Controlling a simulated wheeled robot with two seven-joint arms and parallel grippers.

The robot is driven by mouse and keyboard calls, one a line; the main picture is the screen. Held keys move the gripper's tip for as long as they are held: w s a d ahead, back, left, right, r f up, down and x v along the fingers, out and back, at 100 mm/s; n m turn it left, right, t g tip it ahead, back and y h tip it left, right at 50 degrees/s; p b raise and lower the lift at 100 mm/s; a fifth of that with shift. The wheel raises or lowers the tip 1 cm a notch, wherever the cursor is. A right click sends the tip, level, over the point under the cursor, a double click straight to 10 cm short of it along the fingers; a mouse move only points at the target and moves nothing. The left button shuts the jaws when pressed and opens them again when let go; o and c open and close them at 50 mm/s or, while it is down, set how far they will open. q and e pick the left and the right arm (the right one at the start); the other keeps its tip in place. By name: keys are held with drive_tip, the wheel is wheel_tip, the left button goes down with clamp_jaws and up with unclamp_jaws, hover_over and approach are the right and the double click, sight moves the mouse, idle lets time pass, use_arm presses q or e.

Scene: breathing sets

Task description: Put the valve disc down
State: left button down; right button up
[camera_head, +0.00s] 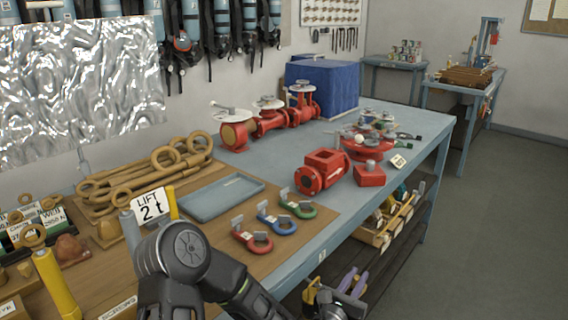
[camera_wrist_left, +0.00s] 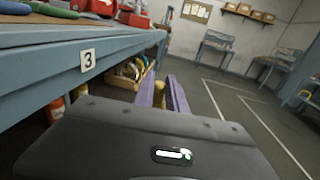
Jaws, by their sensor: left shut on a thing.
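My left gripper (camera_head: 353,281) is low beside the bench's front edge, below the worktop. Its two purple fingers also show in the left wrist view (camera_wrist_left: 161,95), close together on a small yellow-brown piece (camera_wrist_left: 159,96). This piece is mostly hidden by the fingers and the wrist housing; it appears to be the valve disc. The blue-grey workbench (camera_head: 335,225) carries a red valve body (camera_head: 322,171) with an open top, a red block (camera_head: 370,174) beside it and a blue-grey tray (camera_head: 221,196). My right gripper is not in view.
Red, blue and green shackles (camera_head: 272,222) lie in front of the tray. A wooden crate (camera_head: 378,240) sits on the lower shelf. Open floor (camera_head: 480,230) lies right of the bench.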

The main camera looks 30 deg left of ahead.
use_arm(q)
drive_tip(key=shift+s+a, duration=0.1)
drive_tip(key=shift+a, duration=0.15)
